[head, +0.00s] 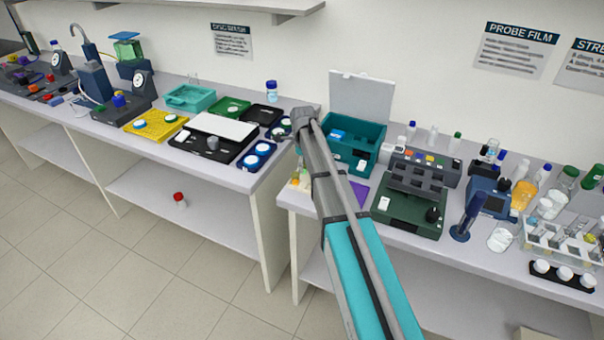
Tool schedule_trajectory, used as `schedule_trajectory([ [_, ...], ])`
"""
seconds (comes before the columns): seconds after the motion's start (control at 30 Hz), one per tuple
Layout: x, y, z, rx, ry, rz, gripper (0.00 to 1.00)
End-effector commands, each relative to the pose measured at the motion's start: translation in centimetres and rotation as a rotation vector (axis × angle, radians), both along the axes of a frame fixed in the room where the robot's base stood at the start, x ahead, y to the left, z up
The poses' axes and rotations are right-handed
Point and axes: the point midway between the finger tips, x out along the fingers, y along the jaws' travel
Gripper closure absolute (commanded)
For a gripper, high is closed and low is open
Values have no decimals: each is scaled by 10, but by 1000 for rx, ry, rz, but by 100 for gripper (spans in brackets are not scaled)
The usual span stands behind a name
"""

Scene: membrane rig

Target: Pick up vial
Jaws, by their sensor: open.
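No single vial stands out as the task's own. A blue-capped bottle (271,91) stands upright at the back of the left bench. A small red-capped vial (180,199) stands on the lower shelf. Several small capped bottles stand on the right bench, among them a blue-capped one (411,131) and a green-capped one (455,142). My arm reaches up from the bottom middle.
A teal box (372,140) with a raised lid stands right of my arm. A gap separates the left bench (240,182) from the right bench. Glassware crowds the far right.

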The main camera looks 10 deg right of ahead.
Motion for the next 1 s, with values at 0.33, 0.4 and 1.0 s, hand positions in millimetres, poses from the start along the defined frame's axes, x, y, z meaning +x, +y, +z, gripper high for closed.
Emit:
schedule_trajectory([
  [0.33, 0, 0, -13, 0, 0, 0, 18],
  [0.4, 0, 0, -12, 0, 0, 0, 18],
  [1.0, 0, 0, -12, 0, 0, 0, 48],
])
